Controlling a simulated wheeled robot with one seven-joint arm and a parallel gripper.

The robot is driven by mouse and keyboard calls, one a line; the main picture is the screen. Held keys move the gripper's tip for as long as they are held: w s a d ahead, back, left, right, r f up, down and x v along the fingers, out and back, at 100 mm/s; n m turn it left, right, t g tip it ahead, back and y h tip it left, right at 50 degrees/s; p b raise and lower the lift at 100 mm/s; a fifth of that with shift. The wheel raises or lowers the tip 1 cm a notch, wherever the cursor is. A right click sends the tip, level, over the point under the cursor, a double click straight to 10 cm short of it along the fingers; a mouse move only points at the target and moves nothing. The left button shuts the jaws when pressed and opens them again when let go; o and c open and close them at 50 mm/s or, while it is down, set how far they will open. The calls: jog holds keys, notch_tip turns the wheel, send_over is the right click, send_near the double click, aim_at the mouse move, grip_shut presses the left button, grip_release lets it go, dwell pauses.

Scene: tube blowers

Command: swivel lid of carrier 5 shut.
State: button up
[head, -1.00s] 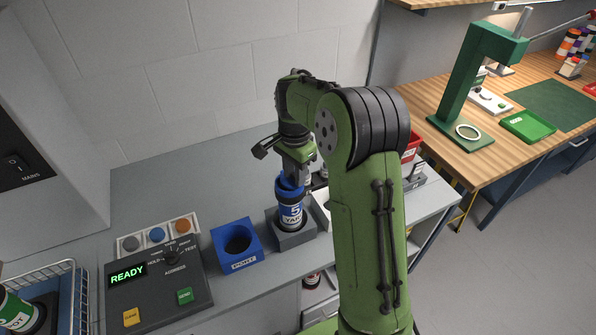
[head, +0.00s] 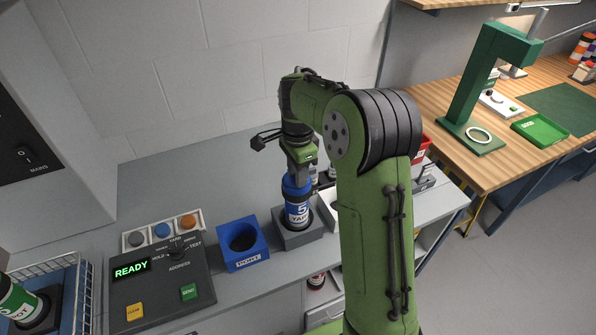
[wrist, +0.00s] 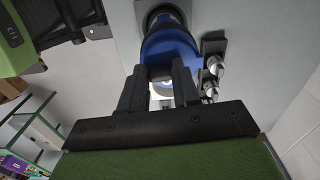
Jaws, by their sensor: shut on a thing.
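Carrier 5 (head: 297,214) stands upright in a grey square holder (head: 290,238). It has a white label with a blue band marked 5 and a blue top. Its blue lid (wrist: 170,48) shows in the wrist view, between and beyond the fingers. My gripper (head: 298,176) points down at the top of the carrier. In the wrist view my gripper (wrist: 160,78) is shut on the blue lid, with the two dark fingers close together. How far the lid is turned over the carrier's mouth cannot be told.
A blue square port (head: 242,243) stands left of the holder. A control box (head: 160,280) reading READY is farther left. Metal fittings (wrist: 212,75) lie close beside the lid. A white tray (head: 328,205) and red bin (head: 420,148) are right, partly behind my arm.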

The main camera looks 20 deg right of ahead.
jog(key=o, duration=1.1)
jog(key=shift+c, duration=0.2)
jog(key=shift+r, duration=0.15)
notch_tip(320, 180, up, 16)
jog(key=p, duration=0.3)
jog(key=shift+f+p, duration=0.2)
jog(key=shift+p, duration=0.15)
jog(key=s+a+r+n+t+h+b, duration=0.1)
jog(key=s+a+r+n+t+b, duration=0.15)
jog(key=s+n, duration=0.9)
jog(key=s+a+f+n+t, duration=0.1)
jog(key=s+a+f+n, duration=0.1)
jog(key=s, duration=0.5)
jog(key=s+a+f+n+t+y, duration=0.1)
jog(key=s+a+f+n+t, duration=0.1)
jog(key=s, duration=0.5)
notch_tip(320, 180, down, 2)
jog(key=shift+s+a+f+n, duration=0.2)
jog(key=shift+s+n, duration=0.1)
jog(key=shift+n, duration=0.55)
